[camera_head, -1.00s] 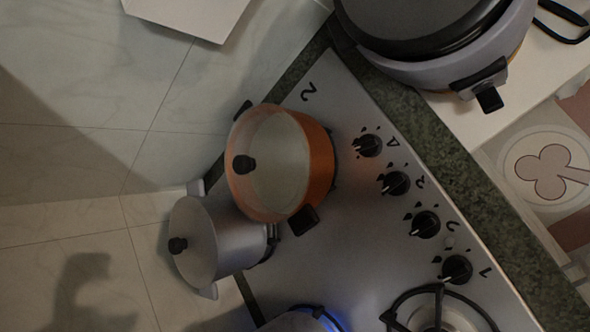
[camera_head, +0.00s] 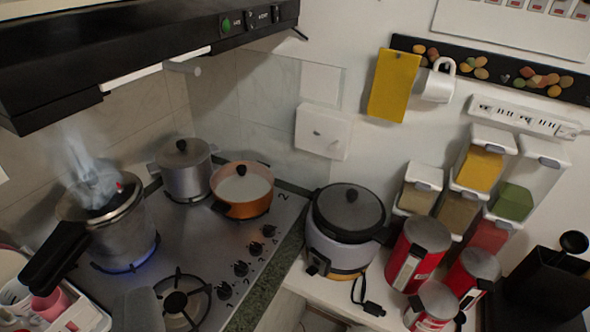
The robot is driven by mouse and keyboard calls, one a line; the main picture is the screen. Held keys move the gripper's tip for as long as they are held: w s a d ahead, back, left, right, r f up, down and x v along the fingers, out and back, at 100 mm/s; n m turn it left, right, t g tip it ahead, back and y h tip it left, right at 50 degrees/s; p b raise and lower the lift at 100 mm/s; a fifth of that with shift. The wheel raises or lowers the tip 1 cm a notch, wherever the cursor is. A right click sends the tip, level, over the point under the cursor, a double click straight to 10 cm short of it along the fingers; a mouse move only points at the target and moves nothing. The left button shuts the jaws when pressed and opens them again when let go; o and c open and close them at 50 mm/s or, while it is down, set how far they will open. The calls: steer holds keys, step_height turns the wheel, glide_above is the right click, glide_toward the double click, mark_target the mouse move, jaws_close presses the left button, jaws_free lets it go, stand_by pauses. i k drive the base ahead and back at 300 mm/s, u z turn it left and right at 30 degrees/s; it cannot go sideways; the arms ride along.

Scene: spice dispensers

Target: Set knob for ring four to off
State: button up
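The hob (camera_head: 215,250) is a steel panel at lower left with a row of black knobs along its right edge. The farthest knob (camera_head: 269,231), beside the orange pot, is the one marked 4 in the earlier frame; its setting is too small to read now. The other knobs (camera_head: 241,268) run from it toward the front. The orange pot (camera_head: 243,208) stands at the hob's back right, with no flame visible under it. A grey pot (camera_head: 183,175) stands to its left.
A steaming pressure cooker (camera_head: 120,230) stands over a blue flame at left. A range hood (camera_head: 140,50) hangs above. A rice cooker (camera_head: 345,225) stands right of the hob, beside red canisters (camera_head: 415,255). The front burner (camera_head: 183,300) is bare.

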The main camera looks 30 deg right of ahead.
mark_target(268, 231)
steer(key=u, duration=1.8)
steer(key=k, duration=1.1)
steer(key=z, duration=1.8)
steer(key=i, duration=1)
